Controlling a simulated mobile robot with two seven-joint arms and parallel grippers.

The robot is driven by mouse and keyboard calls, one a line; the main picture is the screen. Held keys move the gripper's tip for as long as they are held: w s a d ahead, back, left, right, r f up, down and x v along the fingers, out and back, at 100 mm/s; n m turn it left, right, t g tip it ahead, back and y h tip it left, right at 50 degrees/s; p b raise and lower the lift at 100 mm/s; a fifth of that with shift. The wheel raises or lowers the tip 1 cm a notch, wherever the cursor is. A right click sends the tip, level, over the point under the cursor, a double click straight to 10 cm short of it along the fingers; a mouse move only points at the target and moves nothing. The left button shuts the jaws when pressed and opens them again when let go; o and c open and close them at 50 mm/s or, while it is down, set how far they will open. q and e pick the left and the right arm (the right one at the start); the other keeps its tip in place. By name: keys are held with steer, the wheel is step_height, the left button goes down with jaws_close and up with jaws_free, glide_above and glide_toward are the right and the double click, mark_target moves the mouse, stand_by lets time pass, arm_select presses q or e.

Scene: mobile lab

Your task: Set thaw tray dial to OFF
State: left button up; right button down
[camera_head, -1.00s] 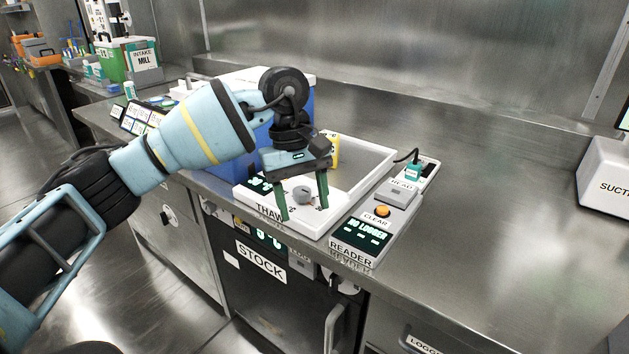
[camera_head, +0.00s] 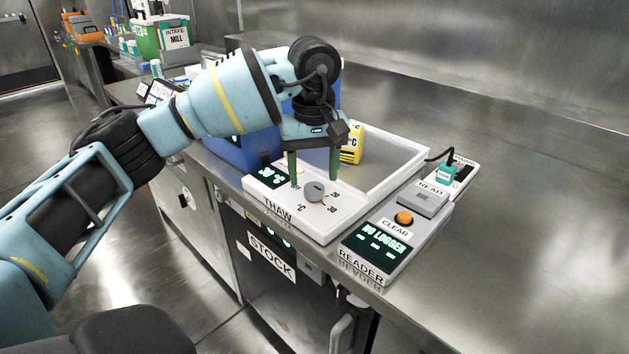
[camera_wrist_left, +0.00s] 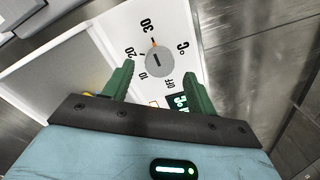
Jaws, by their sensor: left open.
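The thaw tray (camera_head: 337,230) is a white, open tray on the steel counter, with a front panel marked THAW. Its round grey dial (camera_head: 315,191) also shows in the left wrist view (camera_wrist_left: 159,61). The dial's scale carries Off, 10, 20 and 30, and an orange mark at the dial's edge lies by the 30. My left gripper (camera_head: 314,180) is open and empty, pointing down just above and behind the dial. In the left wrist view its green fingers (camera_wrist_left: 159,74) stand on either side of the dial's near edge, apart from it. My right gripper is not in view.
A reader (camera_head: 398,232) with an orange CLEAR button stands close to the tray's right. A blue box (camera_head: 245,152) stands on its left, and a yellow item (camera_head: 352,145) is behind the gripper. The STOCK unit (camera_head: 272,258) is below.

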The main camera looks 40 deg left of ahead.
arm_select(q)
steer(key=shift+f, duration=1.3)
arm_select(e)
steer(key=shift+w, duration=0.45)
